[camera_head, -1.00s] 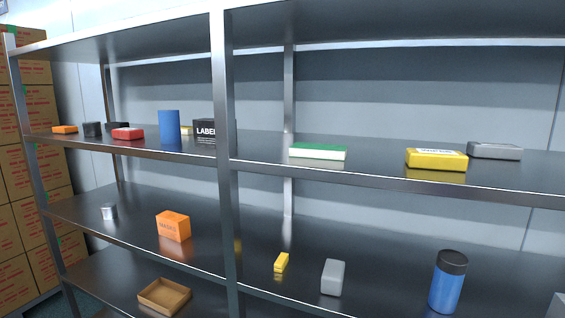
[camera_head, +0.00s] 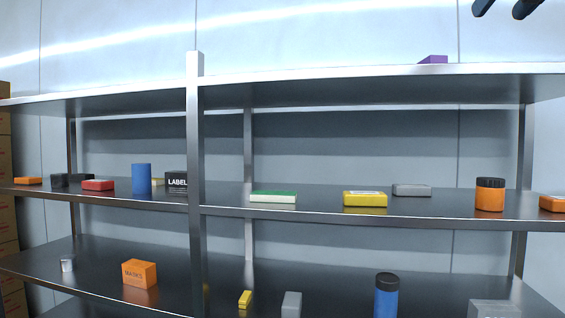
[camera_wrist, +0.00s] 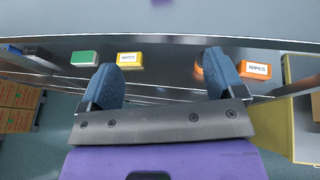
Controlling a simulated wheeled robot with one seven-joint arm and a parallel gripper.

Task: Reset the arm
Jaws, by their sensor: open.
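My gripper (camera_wrist: 162,85) shows in the wrist view with its two dark blue fingers spread wide apart and nothing between them. Beyond the fingers, a metal shelf (camera_wrist: 150,90) holds a green and white box (camera_wrist: 84,58), a yellow box (camera_wrist: 130,60) and an orange wipes box (camera_wrist: 256,69). In the head view, two dark tips (camera_head: 505,8), apparently my gripper's fingers, show at the top right corner, above the shelving. They are apart from every object.
The steel shelving (camera_head: 196,140) fills the head view. A purple item (camera_head: 433,59) lies on its top board. The middle shelf holds an orange jar (camera_head: 490,195) and a blue cylinder (camera_head: 141,178). Cartons (camera_wrist: 18,105) stand left in the wrist view, and a yellow-edged structure (camera_wrist: 280,125) right.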

